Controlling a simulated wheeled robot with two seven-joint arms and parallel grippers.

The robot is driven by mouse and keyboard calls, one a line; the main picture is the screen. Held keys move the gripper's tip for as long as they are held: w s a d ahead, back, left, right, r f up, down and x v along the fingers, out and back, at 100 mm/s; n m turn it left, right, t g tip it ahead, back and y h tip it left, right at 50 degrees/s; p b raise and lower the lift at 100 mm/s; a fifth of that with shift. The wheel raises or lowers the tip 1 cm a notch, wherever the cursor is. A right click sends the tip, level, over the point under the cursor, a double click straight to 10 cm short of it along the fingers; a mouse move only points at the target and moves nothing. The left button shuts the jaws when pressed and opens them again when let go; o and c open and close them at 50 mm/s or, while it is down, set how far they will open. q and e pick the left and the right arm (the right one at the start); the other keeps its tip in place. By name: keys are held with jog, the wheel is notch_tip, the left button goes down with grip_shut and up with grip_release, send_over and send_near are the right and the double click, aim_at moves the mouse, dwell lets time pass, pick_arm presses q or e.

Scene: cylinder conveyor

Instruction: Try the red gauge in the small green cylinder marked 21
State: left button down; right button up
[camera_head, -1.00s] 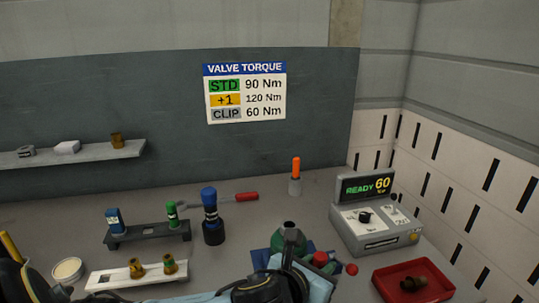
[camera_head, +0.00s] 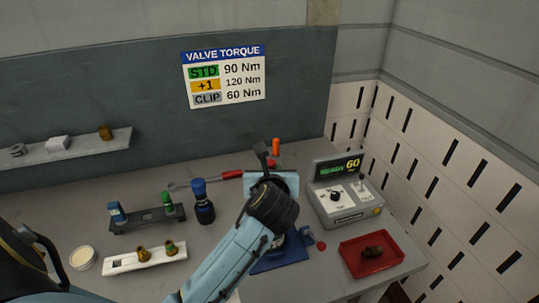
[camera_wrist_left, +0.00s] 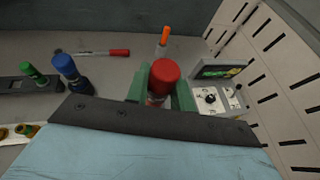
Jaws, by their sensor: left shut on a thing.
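My left gripper (camera_head: 268,165) is raised above the bench, in front of the back wall. It is shut on the red gauge, whose round red top shows in the left wrist view (camera_wrist_left: 165,70). Green upright pieces flank the red top there; I cannot tell whether they are finger pads or part of the cylinder. A blue fixture base (camera_head: 275,262) sits on the bench under my left forearm. The green cylinder on it is hidden behind my arm now, and no number 21 is readable. My right gripper is not in view.
A grey control box (camera_head: 345,207) reading 60 and a red tray (camera_head: 372,257) with a brown part stand on the right. A dark rack (camera_head: 148,220), a blue-topped bottle (camera_head: 203,205) and a white rack (camera_head: 145,260) stand on the left. A red-handled tool (camera_head: 230,175) lies behind.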

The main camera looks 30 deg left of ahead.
pick_arm(q)
jog(key=shift+a+f, duration=0.1)
jog(key=shift+f, duration=3.05)
jog(key=shift+s, duration=0.1)
jog(key=shift+f, duration=0.3)
jog(key=shift+r, duration=0.2)
jog(key=shift+f, duration=0.35)
dwell(1.0)
jog(key=shift+r, duration=2.6)
